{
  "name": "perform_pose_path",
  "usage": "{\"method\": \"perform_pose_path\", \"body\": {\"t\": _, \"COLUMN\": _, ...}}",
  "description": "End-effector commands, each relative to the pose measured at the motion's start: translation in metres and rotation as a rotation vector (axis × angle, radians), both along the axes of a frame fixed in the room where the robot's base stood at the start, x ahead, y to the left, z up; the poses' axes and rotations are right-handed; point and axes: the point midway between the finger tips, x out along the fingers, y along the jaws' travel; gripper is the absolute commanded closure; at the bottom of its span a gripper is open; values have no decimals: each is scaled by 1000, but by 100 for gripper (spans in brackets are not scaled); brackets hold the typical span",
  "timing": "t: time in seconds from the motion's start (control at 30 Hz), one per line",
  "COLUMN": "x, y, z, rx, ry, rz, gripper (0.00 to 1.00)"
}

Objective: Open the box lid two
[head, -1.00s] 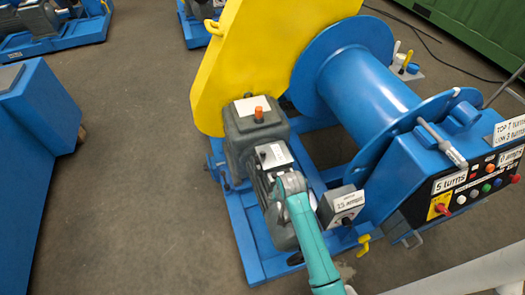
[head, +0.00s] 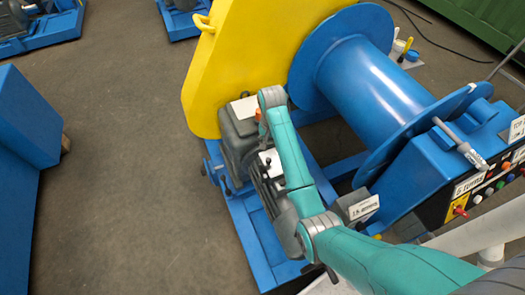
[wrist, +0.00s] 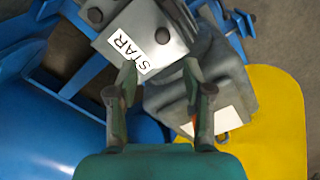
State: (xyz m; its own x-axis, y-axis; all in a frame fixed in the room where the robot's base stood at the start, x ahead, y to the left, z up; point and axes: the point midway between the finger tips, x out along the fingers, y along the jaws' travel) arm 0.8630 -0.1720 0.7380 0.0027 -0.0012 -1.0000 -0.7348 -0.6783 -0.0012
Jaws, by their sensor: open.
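A grey metal box (wrist: 183,45) with a white label reading "STAR" and dark round bolts lies at the top of the wrist view. It appears to be the small box with a white label (head: 269,161) on the grey motor (head: 275,200) in the head view, partly hidden by my arm. My gripper (wrist: 158,78) is open, its two fingers spread, with the tips over or near the box's lower edge. I cannot tell whether they touch it. Nothing is between the fingers. In the head view my arm hides the gripper. Which lid is number two is not readable.
A yellow chain guard (head: 225,60) stands behind the motor. A blue drum (head: 370,85) and a blue control cabinet (head: 425,170) are on the right. Another small labelled box (head: 358,206) is beside my arm.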

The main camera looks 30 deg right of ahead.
Motion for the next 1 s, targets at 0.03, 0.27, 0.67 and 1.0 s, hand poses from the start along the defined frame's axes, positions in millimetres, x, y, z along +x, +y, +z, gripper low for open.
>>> {"method": "perform_pose_path", "body": {"t": 0.03, "x": 0, "y": -1, "z": 1, "rx": 1, "ry": 2, "rz": -2, "gripper": 49}}
{"method": "perform_pose_path", "body": {"t": 0.27, "x": 1, "y": -1, "z": -11, "rx": 2, "ry": 6, "rz": -3, "gripper": 49}}
{"method": "perform_pose_path", "body": {"t": 0.67, "x": 0, "y": -1, "z": -78, "rx": 2, "ry": 6, "rz": -3, "gripper": 49}}
{"method": "perform_pose_path", "body": {"t": 1.0, "x": 1, "y": -1, "z": -105, "rx": 2, "ry": 4, "rz": -3, "gripper": 49}}
